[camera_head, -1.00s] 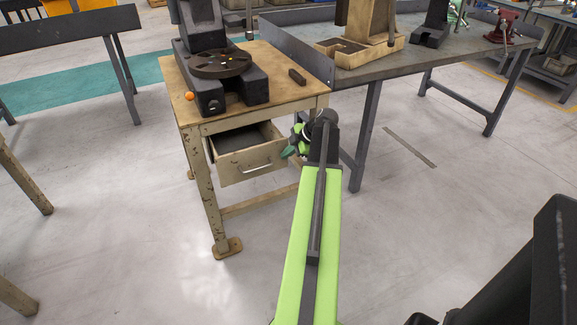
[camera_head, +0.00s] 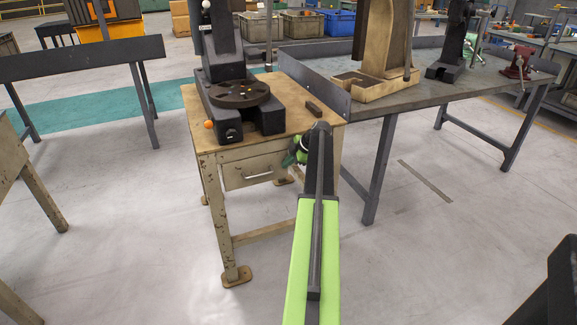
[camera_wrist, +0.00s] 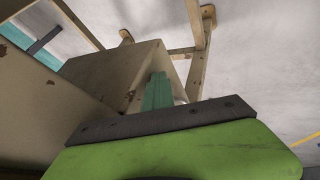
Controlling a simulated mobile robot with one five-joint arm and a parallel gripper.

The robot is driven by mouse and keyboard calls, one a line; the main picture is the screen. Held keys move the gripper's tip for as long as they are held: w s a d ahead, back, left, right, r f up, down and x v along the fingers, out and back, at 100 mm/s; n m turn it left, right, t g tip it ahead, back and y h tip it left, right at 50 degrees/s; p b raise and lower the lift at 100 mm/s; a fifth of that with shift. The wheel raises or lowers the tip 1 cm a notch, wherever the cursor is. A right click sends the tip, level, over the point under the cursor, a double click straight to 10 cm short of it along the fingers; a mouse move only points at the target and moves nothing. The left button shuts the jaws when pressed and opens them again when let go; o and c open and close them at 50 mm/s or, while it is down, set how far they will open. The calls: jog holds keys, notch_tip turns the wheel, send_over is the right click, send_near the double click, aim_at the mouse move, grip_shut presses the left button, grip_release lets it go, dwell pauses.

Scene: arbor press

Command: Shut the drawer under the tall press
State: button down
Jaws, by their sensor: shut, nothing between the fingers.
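The tall dark press (camera_head: 226,62) stands on a worn wooden-topped stand (camera_head: 287,95). The beige drawer (camera_head: 250,168) is under that top, its front with a bar handle (camera_head: 258,178) facing me. Its inside does not show in the head view, and the front looks near the stand's frame; I cannot tell whether a small gap is left. My gripper (camera_head: 291,159) is at the right end of the drawer front, partly hidden by my arm. In the wrist view my green fingers (camera_wrist: 158,92) are together and empty, against or very near a beige panel (camera_wrist: 115,72).
A long grey bench (camera_head: 385,100) joins the stand on the right, its leg (camera_head: 379,170) close to my arm. Open floor lies in front and left.

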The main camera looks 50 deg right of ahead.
jog(key=shift+w+d+r, duration=0.1)
jog(key=shift+w, duration=0.2)
jog(key=shift+s+a, duration=0.35)
jog(key=s+a+f+p+v, duration=0.1)
jog(key=s+p+v, duration=0.1)
jog(key=p+v, duration=0.6)
notch_tip(320, 180, up, 2)
jog(key=shift+s+a+r, duration=0.2)
jog(key=shift+s, duration=1.05)
